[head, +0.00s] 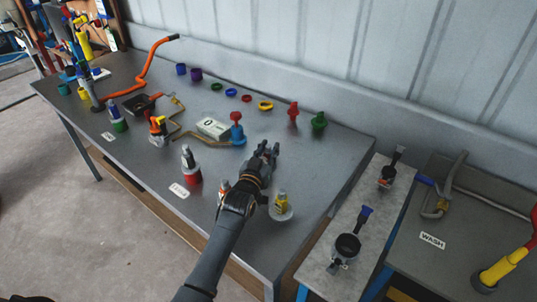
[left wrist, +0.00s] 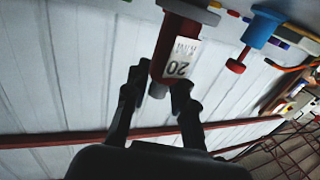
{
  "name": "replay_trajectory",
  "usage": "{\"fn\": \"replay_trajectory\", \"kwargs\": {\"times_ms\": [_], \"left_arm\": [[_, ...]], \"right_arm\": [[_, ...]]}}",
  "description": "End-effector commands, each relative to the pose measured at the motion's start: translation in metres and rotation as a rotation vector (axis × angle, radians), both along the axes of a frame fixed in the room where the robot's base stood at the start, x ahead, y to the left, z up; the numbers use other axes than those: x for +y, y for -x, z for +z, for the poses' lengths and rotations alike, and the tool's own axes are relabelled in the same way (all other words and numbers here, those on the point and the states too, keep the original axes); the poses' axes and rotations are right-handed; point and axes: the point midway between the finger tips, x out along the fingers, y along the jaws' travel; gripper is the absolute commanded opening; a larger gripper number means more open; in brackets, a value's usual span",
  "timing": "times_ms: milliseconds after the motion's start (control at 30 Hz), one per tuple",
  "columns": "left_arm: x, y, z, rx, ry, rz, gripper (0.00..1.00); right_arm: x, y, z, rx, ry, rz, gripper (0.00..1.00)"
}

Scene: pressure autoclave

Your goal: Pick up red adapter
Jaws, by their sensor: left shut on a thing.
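The red adapter (left wrist: 178,48) shows in the left wrist view as a red cylinder with a white "20 MIN" label, a grey flange and a grey stub. That view is upside down. My left gripper (left wrist: 157,90) is shut on the grey stub. In the head view my left gripper (head: 268,150) is over the right part of the workbench, and the hand hides the held adapter. I cannot tell whether the adapter still touches the bench. My right gripper is not in view.
A blue piece with a red knob (head: 237,132) stands left of the gripper. Red (head: 293,113) and green (head: 318,122) pieces stand behind it. A yellow piece (head: 281,205) and a grey-topped red piece (head: 192,168) stand nearer. The bench's right end (head: 335,165) is clear.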

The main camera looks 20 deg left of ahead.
Motion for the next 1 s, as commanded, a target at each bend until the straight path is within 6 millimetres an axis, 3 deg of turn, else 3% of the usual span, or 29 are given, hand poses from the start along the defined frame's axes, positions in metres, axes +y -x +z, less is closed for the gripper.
{"fn": "replay_trajectory", "kwargs": {"times_ms": [167, 500, 800, 1000], "left_arm": [[0.0, 0.0, 0.027, -0.011, 0.0, 0.0, 0.0], [0.001, 0.058, 0.089, -0.006, 0.0, -0.001, 0.0], [0.002, 0.116, 0.113, -0.004, -0.001, 0.0, 0.0], [0.002, 0.135, 0.123, -0.005, 0.0, 0.0, 0.0]], "right_arm": [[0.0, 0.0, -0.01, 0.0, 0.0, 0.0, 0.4], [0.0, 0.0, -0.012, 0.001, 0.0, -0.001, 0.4], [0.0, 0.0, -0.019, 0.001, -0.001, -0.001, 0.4], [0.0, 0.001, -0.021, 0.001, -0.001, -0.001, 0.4]]}}
